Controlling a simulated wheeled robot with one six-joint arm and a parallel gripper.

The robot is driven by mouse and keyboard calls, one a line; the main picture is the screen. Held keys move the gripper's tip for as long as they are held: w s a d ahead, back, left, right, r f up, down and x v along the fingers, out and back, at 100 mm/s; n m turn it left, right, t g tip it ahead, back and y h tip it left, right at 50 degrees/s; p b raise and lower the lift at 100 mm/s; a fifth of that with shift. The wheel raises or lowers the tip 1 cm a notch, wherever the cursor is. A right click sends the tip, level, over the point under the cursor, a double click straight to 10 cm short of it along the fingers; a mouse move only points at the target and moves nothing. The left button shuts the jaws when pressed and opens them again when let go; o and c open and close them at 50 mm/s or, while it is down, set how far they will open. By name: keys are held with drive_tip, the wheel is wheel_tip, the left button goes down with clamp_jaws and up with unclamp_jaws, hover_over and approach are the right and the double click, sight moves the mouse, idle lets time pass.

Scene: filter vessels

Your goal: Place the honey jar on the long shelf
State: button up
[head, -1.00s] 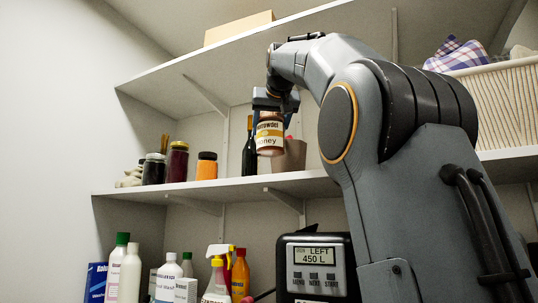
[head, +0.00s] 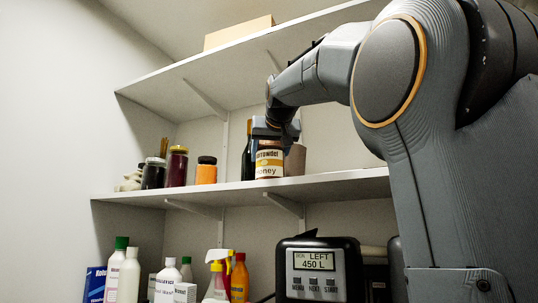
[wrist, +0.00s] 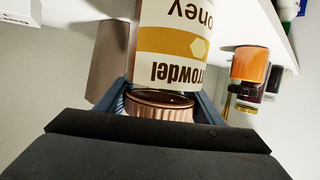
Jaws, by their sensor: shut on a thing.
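The honey jar (head: 269,161) has a yellow and white label and a copper-coloured lid. It is upright at the front of the long middle shelf (head: 240,189), its base at or just above the board; I cannot tell whether it touches. My gripper (head: 268,133) comes from above and is shut on the jar near its lid. In the wrist view the jar (wrist: 175,55) appears upside down, with my gripper's blue fingers (wrist: 165,108) on either side of the lid.
An orange-filled jar (head: 206,171), a dark red jar (head: 177,167) and a dark jar (head: 153,173) stand to the left. A dark bottle (head: 248,155) and a brown pot (head: 296,158) are behind.

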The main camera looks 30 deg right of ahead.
drive_tip(key=shift+r, duration=0.1)
drive_tip(key=o, duration=1.8)
drive_tip(key=shift+o, duration=0.2)
drive_tip(key=b+v, duration=0.4)
drive_tip(key=v, duration=0.8)
